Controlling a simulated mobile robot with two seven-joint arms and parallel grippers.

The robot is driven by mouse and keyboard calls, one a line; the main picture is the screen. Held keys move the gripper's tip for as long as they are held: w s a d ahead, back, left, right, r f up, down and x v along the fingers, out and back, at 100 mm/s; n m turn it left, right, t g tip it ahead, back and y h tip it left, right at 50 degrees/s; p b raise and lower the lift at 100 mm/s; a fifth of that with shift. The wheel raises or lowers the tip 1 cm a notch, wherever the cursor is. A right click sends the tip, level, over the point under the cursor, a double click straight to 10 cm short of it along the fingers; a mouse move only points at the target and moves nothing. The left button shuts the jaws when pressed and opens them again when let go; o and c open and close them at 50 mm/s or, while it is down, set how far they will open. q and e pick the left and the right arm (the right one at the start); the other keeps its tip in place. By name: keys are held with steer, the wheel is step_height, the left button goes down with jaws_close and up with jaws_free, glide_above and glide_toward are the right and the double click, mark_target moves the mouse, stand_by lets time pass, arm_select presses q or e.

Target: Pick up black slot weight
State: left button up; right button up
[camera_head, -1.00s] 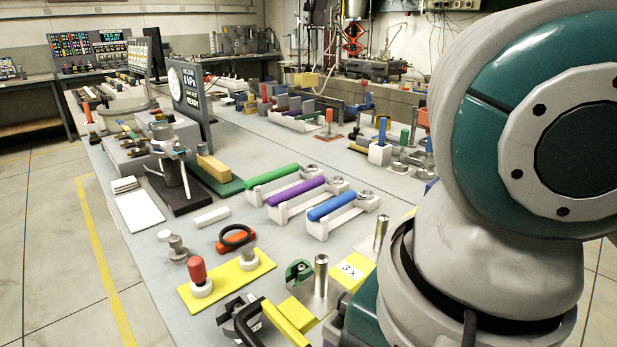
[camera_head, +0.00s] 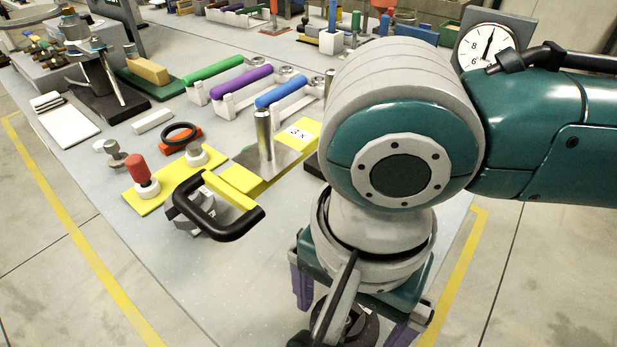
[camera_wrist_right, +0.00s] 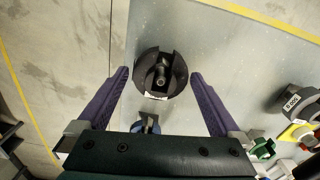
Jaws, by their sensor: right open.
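The black slot weight (camera_wrist_right: 147,62) is a dark round disc with a slot and a small grey stem in its middle. It sits on the grey table top in the right wrist view. My right gripper (camera_wrist_right: 160,75) is open, with its purple fingers on either side of the weight and a gap to each. In the head view the weight (camera_head: 366,327) is partly hidden by my right gripper (camera_head: 352,317) and arm. I cannot tell how high the fingers are above the table. My left gripper is not in view.
A black-handled clamp-like tool (camera_head: 232,226) lies left of my right arm. Behind it are a yellow plate with a red-handled piece (camera_head: 139,170) and a metal post (camera_head: 264,135). A small blue object (camera_wrist_right: 147,122) is close to my gripper's body. The near left table top is clear.

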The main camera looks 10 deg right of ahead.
jaws_close()
stand_by(0.8)
